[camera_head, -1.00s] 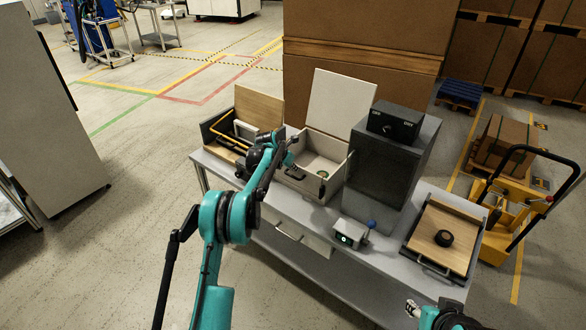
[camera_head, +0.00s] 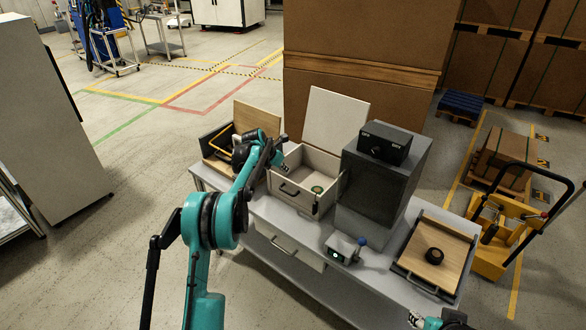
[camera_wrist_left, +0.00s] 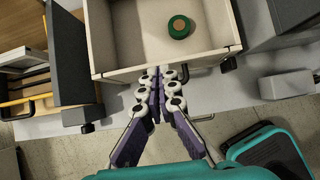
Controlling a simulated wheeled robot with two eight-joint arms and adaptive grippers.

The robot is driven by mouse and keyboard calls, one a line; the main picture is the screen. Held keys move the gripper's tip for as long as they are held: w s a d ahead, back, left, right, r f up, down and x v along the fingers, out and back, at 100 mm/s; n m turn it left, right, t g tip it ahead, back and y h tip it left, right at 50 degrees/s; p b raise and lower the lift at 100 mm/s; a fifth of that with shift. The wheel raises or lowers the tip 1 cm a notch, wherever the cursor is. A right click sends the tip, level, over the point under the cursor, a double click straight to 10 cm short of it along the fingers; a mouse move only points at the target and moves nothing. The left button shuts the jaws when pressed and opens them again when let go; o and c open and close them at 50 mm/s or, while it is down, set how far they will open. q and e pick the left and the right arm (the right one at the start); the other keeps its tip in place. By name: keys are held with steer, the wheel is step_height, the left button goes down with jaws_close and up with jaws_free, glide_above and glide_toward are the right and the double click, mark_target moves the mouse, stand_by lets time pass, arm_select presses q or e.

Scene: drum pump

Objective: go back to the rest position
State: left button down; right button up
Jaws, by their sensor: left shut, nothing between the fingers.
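My left arm reaches in from the left in the head view. My left gripper (camera_head: 278,152) is over the left part of the workbench, in front of the white box with its lid up (camera_head: 330,185). In the left wrist view the fingers (camera_wrist_left: 157,74) are together and empty, with their tips at the box's near wall. A green-rimmed round part (camera_wrist_left: 180,27) lies inside the box; it also shows in the head view (camera_head: 317,190). My right gripper (camera_head: 416,319) shows only partly at the bottom edge; its jaws cannot be made out.
A yellow pallet truck (camera_head: 490,262) stands right.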

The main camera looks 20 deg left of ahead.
arm_select(q)
steer(key=s+d+r+m+b, duration=0.1)
steer(key=s+d+r+m, duration=0.3)
steer(key=s, duration=0.4)
steer(key=s+d+r+m+y+b, duration=0.1)
steer(key=s+d+r+m+b, duration=0.2)
steer(key=s+m, duration=0.4)
steer(key=s+d+r+m, duration=0.3)
steer(key=s+r+m, duration=0.2)
steer(key=s, duration=0.3)
steer(key=s+d+f+m+b, duration=0.1)
steer(key=s+f+m, duration=0.2)
steer(key=s+m, duration=0.2)
steer(key=s+d+f+m+y+b, duration=0.1)
steer(key=s+f+m, duration=0.3)
steer(key=s, duration=0.8)
steer(key=s+d+f+m+b, duration=0.1)
steer(key=s+f+m, duration=0.2)
steer(key=s+m, duration=0.4)
steer(key=shift+s+d+f+t+y, duration=0.3)
steer(key=shift+s+f, duration=0.1)
steer(key=shift+s, duration=0.4)
